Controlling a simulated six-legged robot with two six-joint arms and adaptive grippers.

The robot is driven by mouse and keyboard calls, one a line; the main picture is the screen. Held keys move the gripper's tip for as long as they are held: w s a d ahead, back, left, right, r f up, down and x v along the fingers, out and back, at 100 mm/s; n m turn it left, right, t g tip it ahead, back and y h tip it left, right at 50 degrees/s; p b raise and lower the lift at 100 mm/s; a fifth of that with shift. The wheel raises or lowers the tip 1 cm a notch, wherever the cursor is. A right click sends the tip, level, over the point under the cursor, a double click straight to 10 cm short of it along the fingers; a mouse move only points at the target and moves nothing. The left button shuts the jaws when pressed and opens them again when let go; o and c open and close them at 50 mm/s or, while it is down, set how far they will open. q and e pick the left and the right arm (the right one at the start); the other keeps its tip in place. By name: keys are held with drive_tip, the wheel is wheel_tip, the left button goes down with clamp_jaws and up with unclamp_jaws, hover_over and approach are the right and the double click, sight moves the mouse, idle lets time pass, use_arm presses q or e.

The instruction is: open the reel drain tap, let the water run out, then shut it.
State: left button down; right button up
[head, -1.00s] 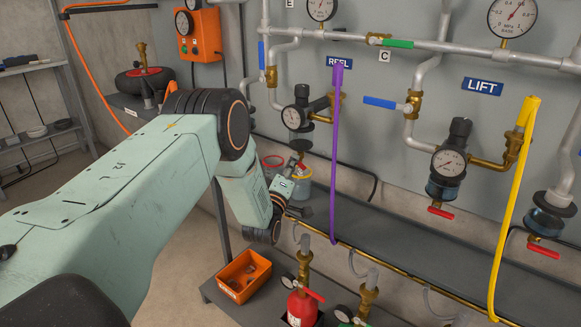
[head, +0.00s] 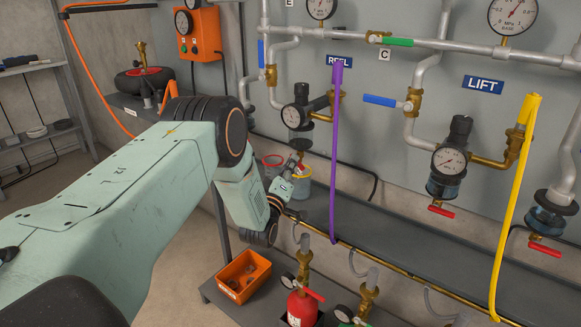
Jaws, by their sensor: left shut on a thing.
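The REEL filter unit (head: 299,117) hangs from the wall pipes at the centre, with a round gauge on its front and a clear bowl (head: 300,141) below. My left gripper (head: 293,163) is shut just under this bowl, at the place of the drain tap. The tap itself is hidden behind the gripper or too small to make out. Whether water is in the bowl or running out cannot be told. My right gripper is not in view.
A purple hose (head: 335,150) hangs just right of the REEL unit. The LIFT unit (head: 449,160), with its red tap (head: 441,209), is further right. An orange bin (head: 243,276) sits lower.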

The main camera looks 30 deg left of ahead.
use_arm(q)
drive_tip(key=shift+a+f+m+t+h+b, duration=0.1)
drive_tip(key=shift+m+t+h, duration=0.2)
drive_tip(key=shift+m, duration=0.55)
drive_tip(key=shift+d+f+m+t+h+b, duration=0.15)
drive_tip(key=shift+m+h, duration=0.2)
drive_tip(key=shift+m, duration=0.55)
drive_tip(key=shift+a+m+t+h+b, duration=0.15)
drive_tip(key=shift+m+t+h, duration=0.15)
drive_tip(key=shift+m, duration=0.55)
drive_tip(key=c, duration=1.7)
unclamp_jaws()
drive_tip(key=shift+s, duration=0.1)
drive_tip(key=v, duration=1.2)
